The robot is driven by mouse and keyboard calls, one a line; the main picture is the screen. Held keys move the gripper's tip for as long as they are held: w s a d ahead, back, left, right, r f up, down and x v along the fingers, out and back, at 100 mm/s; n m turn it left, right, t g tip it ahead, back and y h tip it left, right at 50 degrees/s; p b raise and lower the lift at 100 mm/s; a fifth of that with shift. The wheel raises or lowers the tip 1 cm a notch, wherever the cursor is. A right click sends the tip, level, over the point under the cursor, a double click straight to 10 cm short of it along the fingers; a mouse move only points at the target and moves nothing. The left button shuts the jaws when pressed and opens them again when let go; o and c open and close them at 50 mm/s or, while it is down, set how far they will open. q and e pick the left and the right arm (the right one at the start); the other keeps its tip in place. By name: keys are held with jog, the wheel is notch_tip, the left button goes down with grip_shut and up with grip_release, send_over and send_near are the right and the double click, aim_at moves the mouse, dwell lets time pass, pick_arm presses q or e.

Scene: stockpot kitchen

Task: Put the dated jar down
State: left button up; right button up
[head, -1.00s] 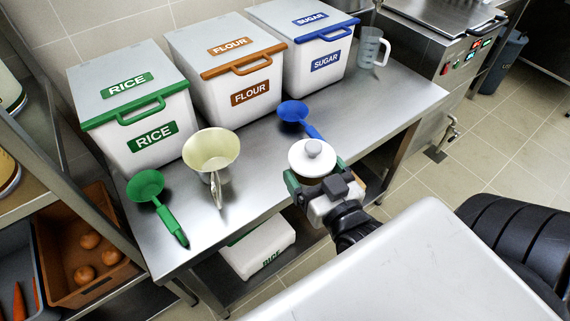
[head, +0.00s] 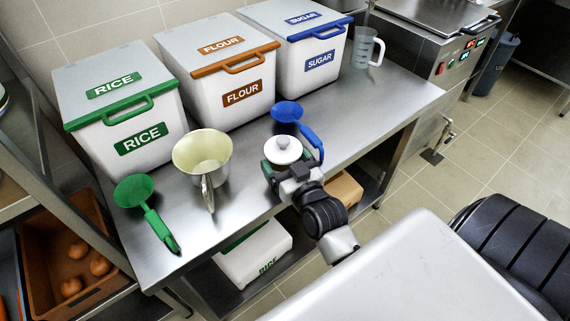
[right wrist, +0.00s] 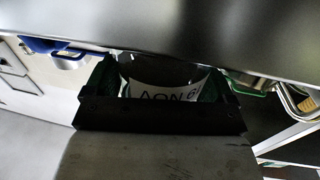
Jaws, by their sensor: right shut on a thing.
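My right gripper (head: 284,168) is shut around the jar near the front edge of the steel table (head: 352,131). In the right wrist view, the jar (right wrist: 165,82) sits between the green-padded fingers, and its white label shows dark, partly hidden lettering. I cannot tell whether the jar's base touches the tabletop. My left gripper is not in view.
A green scoop (head: 135,190) is at far left. Rice, flour (head: 242,93) and sugar bins line the back.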

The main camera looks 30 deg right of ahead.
jog(key=shift+f, duration=0.25)
jog(key=shift+f, duration=0.1)
jog(key=o, duration=1)
jog(key=shift+f, duration=0.1)
jog(key=shift+r, duration=0.2)
jog(key=shift+s+f, duration=0.1)
jog(key=shift+s, duration=0.3)
jog(key=s, duration=0.7)
jog(key=s+a, duration=0.1)
jog(key=s, duration=0.3)
jog(key=shift+s+a, duration=0.1)
